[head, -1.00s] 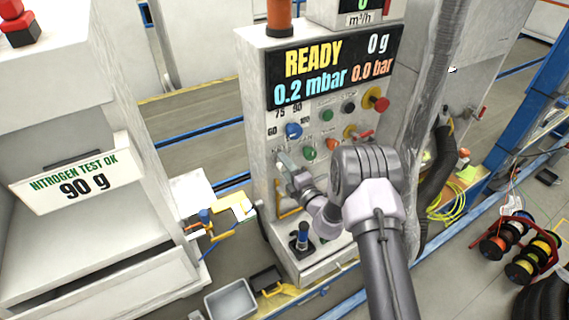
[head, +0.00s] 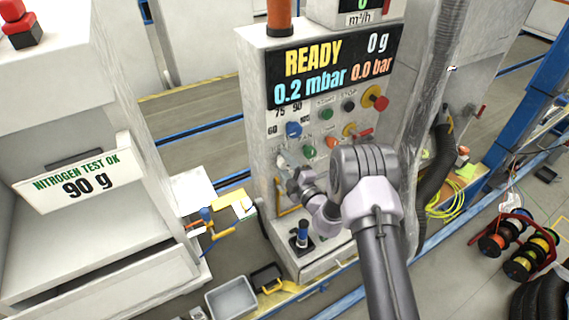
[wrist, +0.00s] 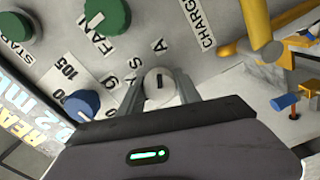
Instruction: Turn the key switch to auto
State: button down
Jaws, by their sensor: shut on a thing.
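The key switch (wrist: 160,83) shows in the wrist view as a pale round disc with a short dark mark, on the grey panel. My gripper (wrist: 159,88) has one finger on each side of it and is shut on it. A label letter "A" (wrist: 159,45) is above the switch in this view, and an "S" lies to its left. In the head view my gripper (head: 286,158) is at the panel's left side, below the blue knob (head: 293,130). The switch is hidden there behind my gripper, so its exact setting cannot be told.
In the wrist view a yellow pipe (wrist: 256,25) runs at the right. A READY display (head: 313,60) is above.

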jog(key=c, duration=0.9)
grip_release()
jog(key=shift+o, duration=0.2)
jog(key=v, duration=1.7)
jog(key=shift+s+d, duration=0.2)
